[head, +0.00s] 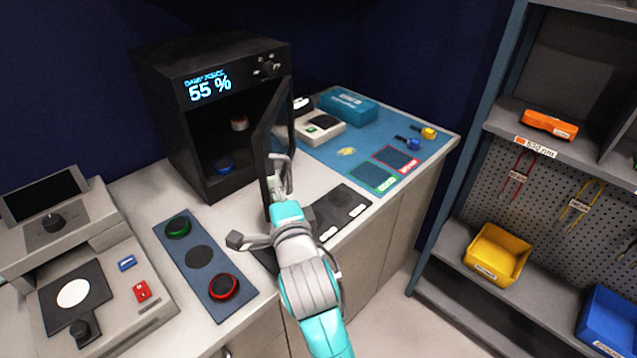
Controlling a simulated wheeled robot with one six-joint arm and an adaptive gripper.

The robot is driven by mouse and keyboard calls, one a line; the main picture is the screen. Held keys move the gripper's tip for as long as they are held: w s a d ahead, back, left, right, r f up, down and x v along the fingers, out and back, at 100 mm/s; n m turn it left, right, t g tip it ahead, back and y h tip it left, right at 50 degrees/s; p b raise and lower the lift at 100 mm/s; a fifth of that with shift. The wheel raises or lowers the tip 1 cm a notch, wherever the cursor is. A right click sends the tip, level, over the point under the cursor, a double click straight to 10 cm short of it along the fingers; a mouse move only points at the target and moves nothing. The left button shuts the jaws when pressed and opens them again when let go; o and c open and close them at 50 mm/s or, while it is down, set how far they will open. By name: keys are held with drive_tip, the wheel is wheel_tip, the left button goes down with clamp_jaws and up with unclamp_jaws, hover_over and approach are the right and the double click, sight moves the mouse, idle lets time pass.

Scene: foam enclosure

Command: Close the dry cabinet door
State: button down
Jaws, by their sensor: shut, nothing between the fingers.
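The dry cabinet (163,110) is a black box at the back of the counter, with a lit display reading 55 %. Its door (275,130) is a dark framed glass panel hinged on the cabinet's right side. The door stands wide open, swung out toward the front. Inside the cabinet I see a blue round item (224,166) below and a small pale and reddish item (239,123) above. My gripper (280,172) is shut and empty, in front of the lower part of the door. I cannot tell whether it touches the door.
A dark blue mat (200,256) with green and red round items lies in front of the cabinet. A grey device (103,262) stands left. A blue mat (345,155) with tools and boxes lies right. Shelving with a yellow bin (497,254) stands further right.

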drive_tip(key=w+a+h, duration=0.1)
drive_tip(key=w+a, duration=0.2)
drive_tip(key=a, duration=0.6)
drive_tip(key=w+a+m+h, duration=0.1)
drive_tip(key=w+a, duration=0.3)
drive_tip(key=a, duration=0.5)
drive_tip(key=shift+m+t, duration=0.3)
drive_tip(key=shift+d, duration=0.15)
